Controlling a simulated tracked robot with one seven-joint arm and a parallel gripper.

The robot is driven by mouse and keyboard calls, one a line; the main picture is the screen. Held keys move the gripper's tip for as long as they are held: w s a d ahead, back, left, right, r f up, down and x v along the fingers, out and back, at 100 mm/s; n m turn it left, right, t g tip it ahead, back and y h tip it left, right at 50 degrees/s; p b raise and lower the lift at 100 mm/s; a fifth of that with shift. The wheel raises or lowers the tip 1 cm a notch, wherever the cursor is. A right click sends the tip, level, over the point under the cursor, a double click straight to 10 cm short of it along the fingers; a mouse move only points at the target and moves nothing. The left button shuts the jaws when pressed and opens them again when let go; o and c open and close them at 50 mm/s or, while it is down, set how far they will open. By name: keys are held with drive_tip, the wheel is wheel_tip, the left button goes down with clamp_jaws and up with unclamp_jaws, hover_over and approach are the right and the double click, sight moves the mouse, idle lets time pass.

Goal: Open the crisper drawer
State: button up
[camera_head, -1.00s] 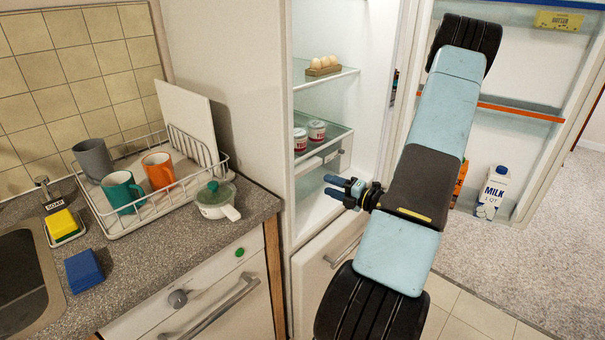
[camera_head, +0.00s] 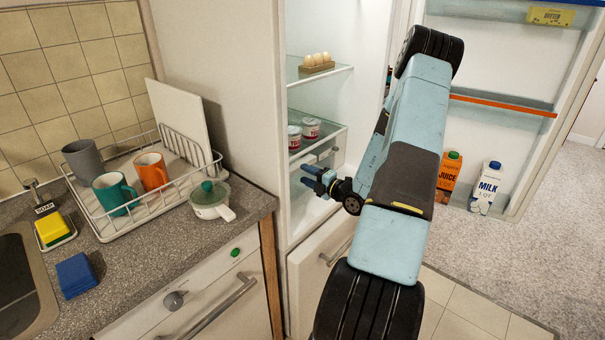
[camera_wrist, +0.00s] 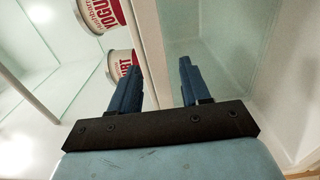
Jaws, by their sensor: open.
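The open fridge (camera_head: 312,100) stands right of the counter in the head view. The crisper drawer (camera_head: 318,160) is under the lower glass shelf, its front partly hidden by my gripper and arm; I cannot tell from here whether it is fully shut. My gripper (camera_head: 308,175) is open and empty, pointing left just in front of and below the drawer front. In the wrist view, my two blue fingers (camera_wrist: 157,82) are apart with nothing between them. A pale vertical strip (camera_wrist: 152,50) passes behind them, with glass panels on both sides.
Eggs (camera_head: 317,60) are above. The open fridge door at right holds a juice carton (camera_head: 449,178) and milk carton (camera_head: 486,188). The counter (camera_head: 140,250) stands left.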

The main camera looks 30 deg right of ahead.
drive_tip(key=shift+x, duration=1.4)
drive_tip(key=c, duration=0.9)
drive_tip(key=shift+s, duration=0.1)
clamp_jaws()
drive_tip(key=shift+f, duration=0.1)
